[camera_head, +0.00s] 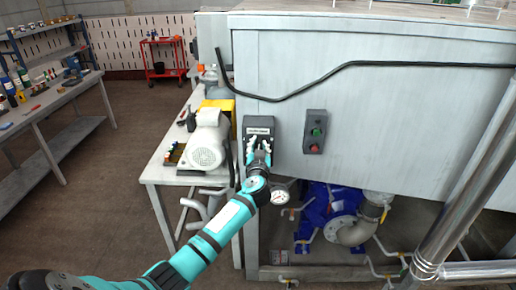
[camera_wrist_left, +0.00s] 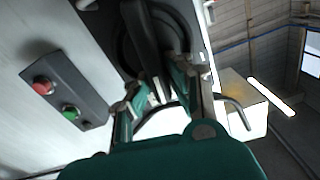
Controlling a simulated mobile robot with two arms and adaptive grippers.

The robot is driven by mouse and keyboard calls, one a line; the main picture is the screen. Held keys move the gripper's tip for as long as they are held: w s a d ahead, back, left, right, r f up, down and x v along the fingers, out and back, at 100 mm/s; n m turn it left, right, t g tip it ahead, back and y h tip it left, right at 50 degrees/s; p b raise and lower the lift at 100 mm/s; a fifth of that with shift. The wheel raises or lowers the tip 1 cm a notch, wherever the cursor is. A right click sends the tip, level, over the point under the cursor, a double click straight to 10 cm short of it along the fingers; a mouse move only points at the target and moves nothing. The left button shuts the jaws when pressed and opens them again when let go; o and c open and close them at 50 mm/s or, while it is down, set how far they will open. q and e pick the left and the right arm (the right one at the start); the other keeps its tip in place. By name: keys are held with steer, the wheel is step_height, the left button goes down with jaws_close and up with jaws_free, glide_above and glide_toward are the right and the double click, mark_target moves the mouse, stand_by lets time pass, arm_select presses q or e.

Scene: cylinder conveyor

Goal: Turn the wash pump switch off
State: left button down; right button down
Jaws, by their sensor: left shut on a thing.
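The wash pump switch (camera_head: 259,124) is a dark grey box with a pale label on the left part of the pale metal cabinet's front. The label is too small to read. My left gripper (camera_head: 258,148) is at the lower part of this box, shut on its dark knob. The left wrist view shows the knob (camera_wrist_left: 150,52) in front of a round dark plate, with the fingers of the left gripper (camera_wrist_left: 156,94) on either side of its end. The fingers partly hide the knob, and its exact setting is unclear. My right gripper is not in view.
A grey button box (camera_head: 315,132) with green and red buttons is just right of the switch. A black cable (camera_head: 330,72) runs above both. A table (camera_head: 160,172) with a white motor (camera_head: 208,142) stands at left. A gauge (camera_head: 280,197) and a blue pump (camera_head: 318,212) are below.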

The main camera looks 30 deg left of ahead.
arm_select(q)
steer(key=m, duration=0.1)
steer(key=m+b, duration=0.1)
steer(key=m, duration=0.1)
steer(key=shift+w+d+f+b, duration=0.25)
steer(key=shift+d+f+b, duration=0.05)
steer(key=shift+d, duration=0.1)
steer(key=shift+w+d+f+m+b, duration=0.15)
steer(key=shift+f+m, duration=0.25)
steer(key=shift+m, duration=1.8)
steer(key=shift+w+d+f+m+b, duration=0.1)
steer(key=shift+d+f+m+b, duration=0.2)
steer(key=shift+m, duration=1.9)
steer(key=shift+w+d+f+m+b, duration=0.15)
steer(key=shift+f+m, duration=0.3)
steer(key=shift+m, duration=1.75)
steer(key=c, duration=1.3)
jaws_free()
steer(key=shift+o, duration=0.2)
